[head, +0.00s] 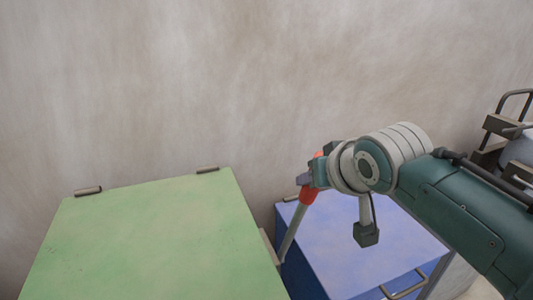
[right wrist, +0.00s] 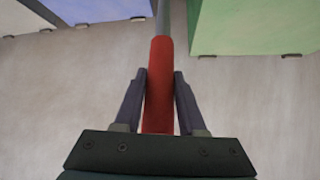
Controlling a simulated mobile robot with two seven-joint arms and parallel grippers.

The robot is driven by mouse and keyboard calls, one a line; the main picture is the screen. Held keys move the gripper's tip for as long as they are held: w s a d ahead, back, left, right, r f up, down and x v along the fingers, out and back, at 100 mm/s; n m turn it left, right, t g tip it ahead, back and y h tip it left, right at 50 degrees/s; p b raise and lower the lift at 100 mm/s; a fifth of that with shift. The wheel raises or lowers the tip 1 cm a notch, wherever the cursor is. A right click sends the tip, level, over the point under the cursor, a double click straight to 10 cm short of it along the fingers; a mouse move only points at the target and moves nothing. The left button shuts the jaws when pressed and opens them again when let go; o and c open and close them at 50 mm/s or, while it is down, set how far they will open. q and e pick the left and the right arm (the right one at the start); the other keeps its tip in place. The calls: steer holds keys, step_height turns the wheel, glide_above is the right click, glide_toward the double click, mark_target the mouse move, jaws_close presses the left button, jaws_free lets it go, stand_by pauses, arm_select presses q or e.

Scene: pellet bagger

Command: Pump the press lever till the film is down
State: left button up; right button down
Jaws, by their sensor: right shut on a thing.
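The press lever is a grey rod (head: 290,234) with a red grip (head: 308,194), standing tilted between the green box and the blue box in the head view. My right gripper (head: 312,182) is shut on the red grip near its upper end. In the right wrist view the red grip (right wrist: 160,85) lies between the two fingers of my right gripper (right wrist: 161,88), and the grey rod runs on past them. The lever's lower end is hidden beside the boxes. No film can be made out. My left gripper is in neither view.
A green box (head: 150,240) with hinges at its back edge fills the lower left. A blue box (head: 355,250) with a front handle (head: 404,286) stands right of the lever, under my right arm. A plain wall is behind. Metal-framed equipment (head: 505,125) is at the far right.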

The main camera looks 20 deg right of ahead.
steer(key=shift+w, duration=0.2)
steer(key=c, duration=0.5)
jaws_free()
steer(key=shift+r, duration=0.1)
steer(key=shift+s+r, duration=0.2)
steer(key=p+v, duration=0.3)
steer(key=v, duration=0.6)
steer(key=shift+s, duration=0.15)
steer(key=shift+r, duration=0.1)
